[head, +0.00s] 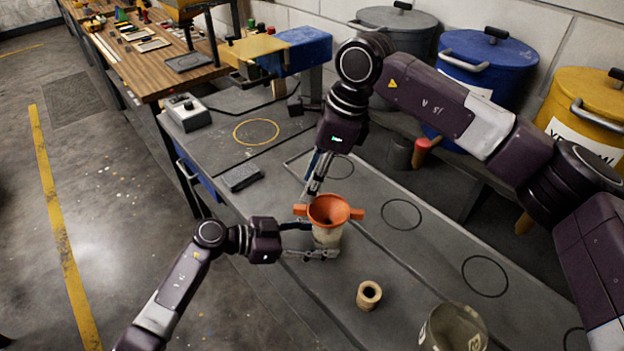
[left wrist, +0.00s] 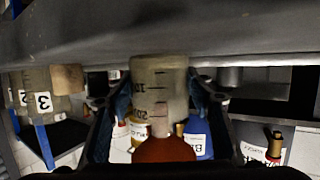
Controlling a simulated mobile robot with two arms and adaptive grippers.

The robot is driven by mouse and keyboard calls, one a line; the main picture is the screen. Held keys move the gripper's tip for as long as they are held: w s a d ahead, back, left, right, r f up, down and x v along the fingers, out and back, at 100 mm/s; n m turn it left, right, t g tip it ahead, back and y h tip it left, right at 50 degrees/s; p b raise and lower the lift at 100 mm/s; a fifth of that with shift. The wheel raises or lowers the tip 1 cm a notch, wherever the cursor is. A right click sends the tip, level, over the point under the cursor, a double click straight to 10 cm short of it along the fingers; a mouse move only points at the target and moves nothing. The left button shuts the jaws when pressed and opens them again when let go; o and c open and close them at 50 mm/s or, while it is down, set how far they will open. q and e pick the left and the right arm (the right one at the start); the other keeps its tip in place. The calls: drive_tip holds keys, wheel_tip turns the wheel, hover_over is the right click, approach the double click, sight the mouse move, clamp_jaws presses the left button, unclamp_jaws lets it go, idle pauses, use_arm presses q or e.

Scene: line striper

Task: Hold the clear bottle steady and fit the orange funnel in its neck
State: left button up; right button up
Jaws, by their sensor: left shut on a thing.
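The clear bottle (head: 327,237) stands upright on the grey bench, with dark graduation marks in the left wrist view (left wrist: 158,85), which is upside down. My left gripper (head: 318,241) is shut around the bottle, one finger on each side. The orange funnel (head: 328,210) sits over the bottle's top, mouth up, with a tab on each side. My right gripper (head: 313,187) points down at the funnel's back left rim. Its fingertips are too unclear to tell a grip.
A tan ring-shaped piece (head: 369,295) and a clear container (head: 453,328) stand on the bench in front. A dark flat block (head: 241,177) and a grey control box (head: 187,112) lie left. Lidded bins (head: 487,62) line the wall. Several marked circles are empty.

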idle(0.3)
use_arm(q)
drive_tip(key=o, duration=0.9)
drive_tip(key=shift+a, duration=0.1)
